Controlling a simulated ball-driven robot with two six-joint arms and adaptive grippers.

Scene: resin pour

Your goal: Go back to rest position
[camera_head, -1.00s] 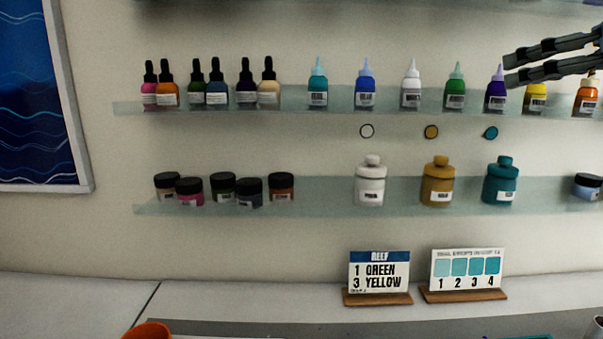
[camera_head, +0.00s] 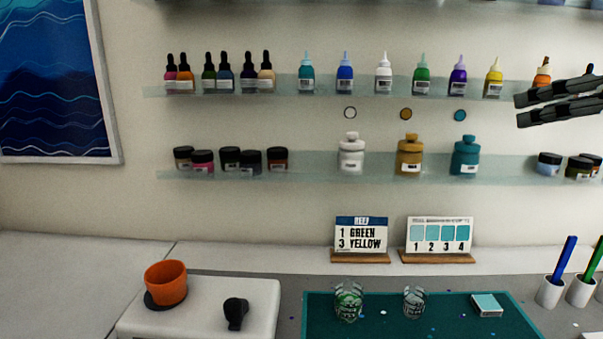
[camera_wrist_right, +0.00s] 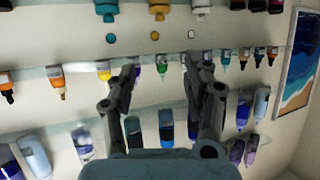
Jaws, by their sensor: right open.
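My right gripper (camera_head: 520,110) shows at the right edge of the head view, in front of the upper bottle shelf. Its two fingers are apart with nothing between them. In the right wrist view the gripper (camera_wrist_right: 160,75) is open, its fingers spread in front of the shelves, and a green bottle (camera_wrist_right: 162,65) shows farther back between them. My left gripper is in neither view.
The upper shelf (camera_head: 325,86) holds several dropper bottles; the lower shelf (camera_head: 330,171) holds jars. Below are a teal mat (camera_head: 400,325) with two clear cups, an orange cup (camera_head: 166,283) and pen holders (camera_head: 550,291). Open air lies above the table.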

